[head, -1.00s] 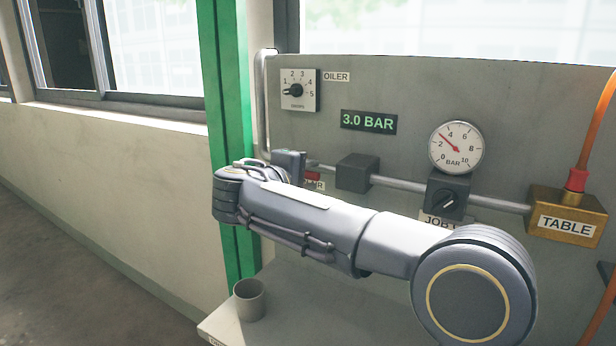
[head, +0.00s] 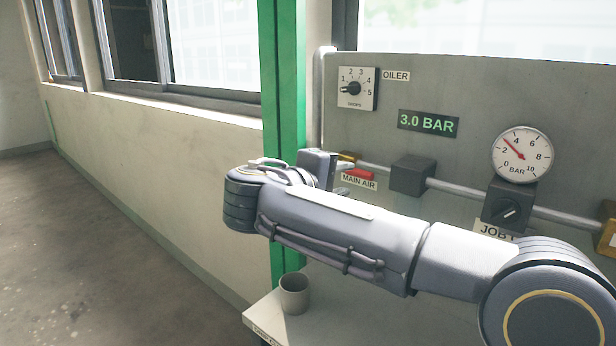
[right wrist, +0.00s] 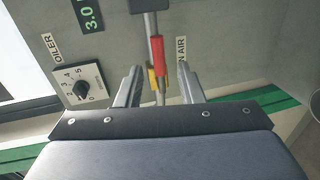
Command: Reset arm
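My right gripper (head: 330,168) is in front of the panel, just left of the main air valve in the head view. The valve has a red handle (head: 359,174) and a yellow body (head: 347,157) on the pipe, above the MAIN AIR label. In the right wrist view the two fingers of my right gripper (right wrist: 160,78) stand apart and look empty. The red handle (right wrist: 158,57) shows in line with the gap, lying along the pipe, and appears beyond the fingertips. My right forearm crosses the head view. My left gripper is not in view.
The grey panel (head: 455,85) carries an oiler dial (head: 357,89), a 3.0 BAR display (head: 428,123), a pressure gauge (head: 521,155) and a job knob (head: 508,209). A grey cup (head: 294,294) stands on the shelf (head: 275,318). A green post (head: 284,100) is behind my gripper. The left floor is clear.

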